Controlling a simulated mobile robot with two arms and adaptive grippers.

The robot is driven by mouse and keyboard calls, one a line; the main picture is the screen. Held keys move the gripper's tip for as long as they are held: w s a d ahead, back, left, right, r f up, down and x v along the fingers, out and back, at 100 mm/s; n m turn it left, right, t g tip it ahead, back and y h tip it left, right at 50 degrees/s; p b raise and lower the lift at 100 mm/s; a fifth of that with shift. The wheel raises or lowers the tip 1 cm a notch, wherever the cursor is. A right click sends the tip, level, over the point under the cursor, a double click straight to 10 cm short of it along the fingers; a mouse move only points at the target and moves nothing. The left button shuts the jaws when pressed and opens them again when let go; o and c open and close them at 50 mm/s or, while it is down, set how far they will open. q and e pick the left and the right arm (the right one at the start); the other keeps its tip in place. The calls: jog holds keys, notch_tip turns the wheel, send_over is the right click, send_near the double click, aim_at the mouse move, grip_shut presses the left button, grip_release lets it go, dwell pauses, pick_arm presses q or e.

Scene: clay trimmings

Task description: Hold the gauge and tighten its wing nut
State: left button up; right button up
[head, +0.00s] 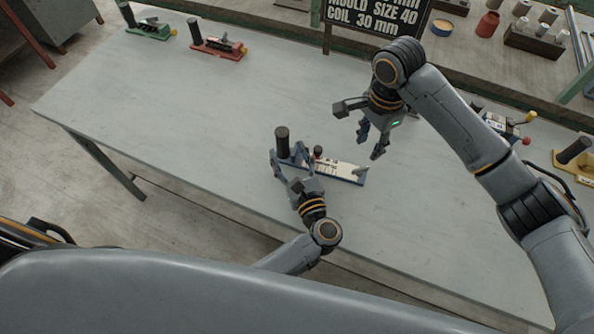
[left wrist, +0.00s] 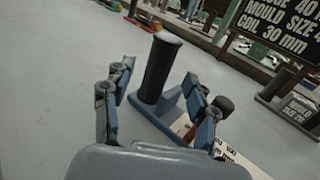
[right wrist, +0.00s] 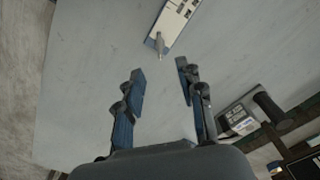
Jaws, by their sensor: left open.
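The blue gauge (head: 342,172) lies on the grey table with its pale scale plate facing up. Its upright black handle (head: 282,141) is at the left end, and a small grey wing nut (head: 361,171) is at the right end. My left gripper (head: 288,158) is open at the handle end. In the left wrist view the black handle (left wrist: 160,68) stands between the spread fingers, apart from them. My right gripper (head: 371,144) is open and empty above the table, beyond the gauge. In the right wrist view the wing nut (right wrist: 157,42) lies just ahead of its fingertips.
A green gauge (head: 150,28) and a red gauge (head: 217,46) stand at the far left. A yellow gauge (head: 576,162) and another gauge (head: 497,123) are at the right. A black sign (head: 376,22) stands behind.

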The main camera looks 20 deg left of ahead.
aim_at(285, 145)
pick_arm(q)
jog(key=shift+x, duration=1.7)
grip_shut()
pick_arm(e)
jog(key=shift+c, duration=0.7)
